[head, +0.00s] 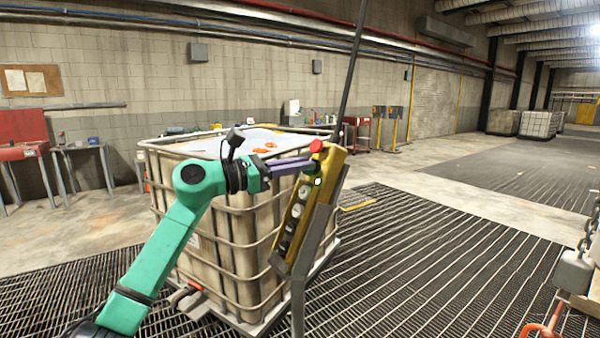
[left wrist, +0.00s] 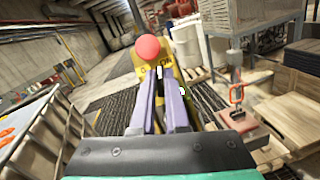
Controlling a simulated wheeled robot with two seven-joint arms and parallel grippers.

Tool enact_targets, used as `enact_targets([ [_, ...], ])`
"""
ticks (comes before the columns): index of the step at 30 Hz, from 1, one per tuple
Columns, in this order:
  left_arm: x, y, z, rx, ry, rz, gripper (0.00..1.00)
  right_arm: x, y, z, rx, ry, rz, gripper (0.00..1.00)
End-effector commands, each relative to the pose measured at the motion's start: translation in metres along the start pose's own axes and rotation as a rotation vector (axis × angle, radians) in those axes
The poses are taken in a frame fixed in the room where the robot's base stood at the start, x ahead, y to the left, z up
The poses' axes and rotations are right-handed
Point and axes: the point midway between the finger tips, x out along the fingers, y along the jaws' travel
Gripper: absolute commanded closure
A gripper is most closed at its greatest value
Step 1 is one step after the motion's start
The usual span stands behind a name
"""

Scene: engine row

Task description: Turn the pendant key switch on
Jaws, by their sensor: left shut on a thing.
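The yellow pendant (head: 299,208) hangs tilted from a dark cable, with a red mushroom button (head: 317,146) at its top and a column of pale and dark buttons below. My left gripper (head: 311,164) reaches it from the left, with its purple fingers at the upper part, just under the red button. In the left wrist view the fingertips (left wrist: 160,74) are closed together on a small pale key (left wrist: 159,71) in front of the yellow face, between dark markings. The red button (left wrist: 148,47) is just above. The key's exact angle is too small to tell. My right gripper is out of view.
A caged white tank (head: 235,225) stands close behind my left arm and the pendant. A chain with a hook block (head: 575,270) hangs at the right edge. A red bench (head: 22,140) is at far left. The grated floor (head: 430,260) right of the pendant is clear.

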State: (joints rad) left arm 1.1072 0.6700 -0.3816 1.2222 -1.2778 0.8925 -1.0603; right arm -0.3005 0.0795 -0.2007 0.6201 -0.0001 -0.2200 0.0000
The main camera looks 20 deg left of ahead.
Motion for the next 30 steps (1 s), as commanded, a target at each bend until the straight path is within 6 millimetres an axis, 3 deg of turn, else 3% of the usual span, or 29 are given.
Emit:
enact_targets([
  [12,0.0003,0.0012,0.0019,0.198,0.000,-0.107,1.00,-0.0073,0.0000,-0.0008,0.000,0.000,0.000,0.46],
  [29,0.0003,0.0009,0.0004,0.231,0.002,-0.124,1.00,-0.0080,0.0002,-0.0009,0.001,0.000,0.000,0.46],
  [30,0.0003,0.0009,0.0003,0.231,0.002,-0.124,0.80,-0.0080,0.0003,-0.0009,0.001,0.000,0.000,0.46],
])
